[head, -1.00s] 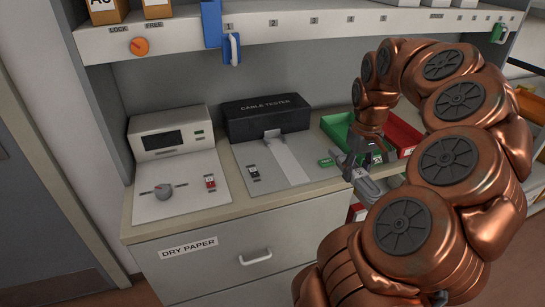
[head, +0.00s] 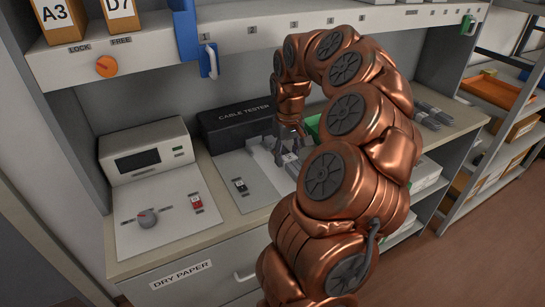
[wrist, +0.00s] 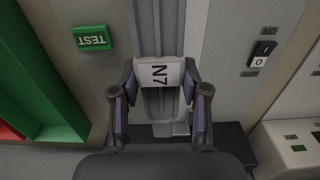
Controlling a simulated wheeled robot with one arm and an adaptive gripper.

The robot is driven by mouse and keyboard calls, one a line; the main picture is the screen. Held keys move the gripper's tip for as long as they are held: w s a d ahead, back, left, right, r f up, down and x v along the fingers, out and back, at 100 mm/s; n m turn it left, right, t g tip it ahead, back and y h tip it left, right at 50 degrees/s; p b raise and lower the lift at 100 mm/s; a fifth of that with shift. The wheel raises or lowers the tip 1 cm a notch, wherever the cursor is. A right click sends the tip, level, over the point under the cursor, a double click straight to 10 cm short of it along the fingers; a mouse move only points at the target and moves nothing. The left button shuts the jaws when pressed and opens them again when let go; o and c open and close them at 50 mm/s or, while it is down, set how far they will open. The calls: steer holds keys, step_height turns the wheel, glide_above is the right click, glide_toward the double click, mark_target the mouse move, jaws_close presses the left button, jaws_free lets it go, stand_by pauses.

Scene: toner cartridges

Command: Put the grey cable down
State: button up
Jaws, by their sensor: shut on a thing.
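My gripper (wrist: 161,108) is shut on the grey cable (wrist: 162,32), a long ribbed grey piece with a white label reading N7. In the head view my gripper (head: 288,140) is beside the black cable tester (head: 228,128), and the held grey cable (head: 291,165) shows partly behind my arm. In the wrist view the cable lies over the pale tester plate (wrist: 218,50), in line with its channel (wrist: 165,129). I cannot tell whether it touches the plate.
A green tray (wrist: 45,100) and a green TEST label (wrist: 93,38) lie beside the cable. A black switch (head: 240,186) is on the plate. A pale device (head: 150,165) stands left. Several grey pieces (head: 430,116) lie on the counter at right. A shelf overhangs the counter.

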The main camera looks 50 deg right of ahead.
mark_target(273, 169)
steer(key=w, duration=0.2)
steer(key=w+a+p, duration=0.1)
steer(key=w, duration=0.1)
steer(key=shift+w+a+f, duration=0.1)
steer(key=shift+w+f, duration=0.05)
steer(key=shift+w, duration=0.05)
steer(key=shift+f+p, duration=0.7)
steer(key=shift+f, duration=1.15)
steer(key=shift+f, duration=0.15)
steer(key=o, duration=1.3)
steer(key=shift+r+b, duration=1)
steer(key=shift+r, duration=2.95)
